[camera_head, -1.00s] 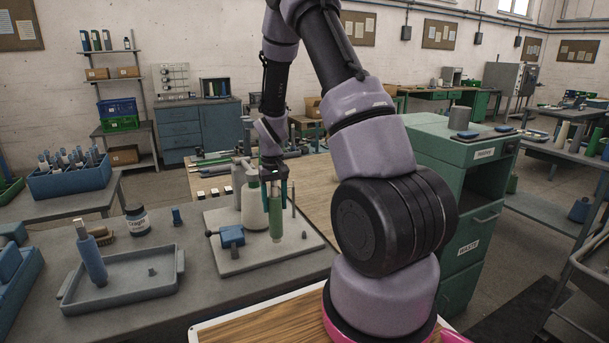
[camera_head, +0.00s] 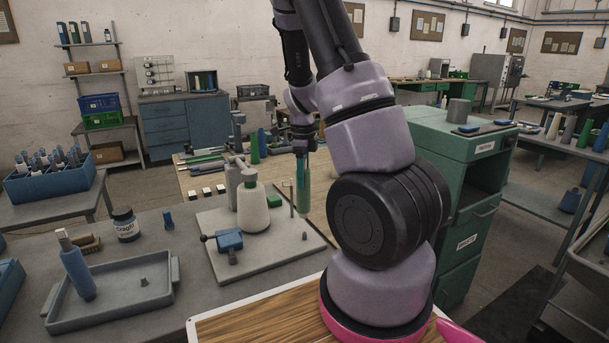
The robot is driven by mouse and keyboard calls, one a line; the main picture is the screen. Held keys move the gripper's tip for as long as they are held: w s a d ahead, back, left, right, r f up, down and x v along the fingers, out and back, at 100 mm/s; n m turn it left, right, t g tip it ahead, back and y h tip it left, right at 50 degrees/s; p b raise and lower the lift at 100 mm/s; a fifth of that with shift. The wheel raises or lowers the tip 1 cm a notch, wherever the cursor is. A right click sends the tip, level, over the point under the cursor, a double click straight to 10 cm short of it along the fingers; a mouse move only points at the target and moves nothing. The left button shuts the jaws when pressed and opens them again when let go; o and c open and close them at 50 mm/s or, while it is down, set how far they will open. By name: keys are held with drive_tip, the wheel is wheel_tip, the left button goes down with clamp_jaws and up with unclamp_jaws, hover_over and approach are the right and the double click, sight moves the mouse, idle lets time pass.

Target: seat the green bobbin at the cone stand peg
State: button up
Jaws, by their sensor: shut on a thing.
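My gripper (camera_head: 301,166) is shut on the green bobbin (camera_head: 304,205) and holds it upright. The bobbin's lower end shows over the right part of a grey base plate (camera_head: 260,257). I cannot tell whether it touches the plate or hangs just above it. A thin upright rod (camera_head: 291,197) stands just left of the bobbin. A cream cone (camera_head: 252,210) stands on the plate further left, with a grey post (camera_head: 233,185) behind it. A blue clamp-like block (camera_head: 229,240) sits at the plate's front left. No peg shows under the bobbin.
A grey tray (camera_head: 110,317) at left holds a blue bobbin (camera_head: 77,270) and a small peg (camera_head: 143,281). A dark jar (camera_head: 125,225) and a brush (camera_head: 86,243) are near it. A green cabinet (camera_head: 460,185) stands right. My arm hides part of the table.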

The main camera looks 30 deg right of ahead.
sight(304, 201)
drive_tip(key=shift+s+d+f+m, duration=0.15)
drive_tip(key=shift+d+f+m, duration=0.1)
drive_tip(key=shift+m, duration=0.55)
drive_tip(key=shift+f, duration=4.25)
drive_tip(key=o, duration=1.3)
drive_tip(key=shift+c, duration=0.2)
wheel_tip(304, 201, up, 11)
drive_tip(key=shift+f, duration=0.1)
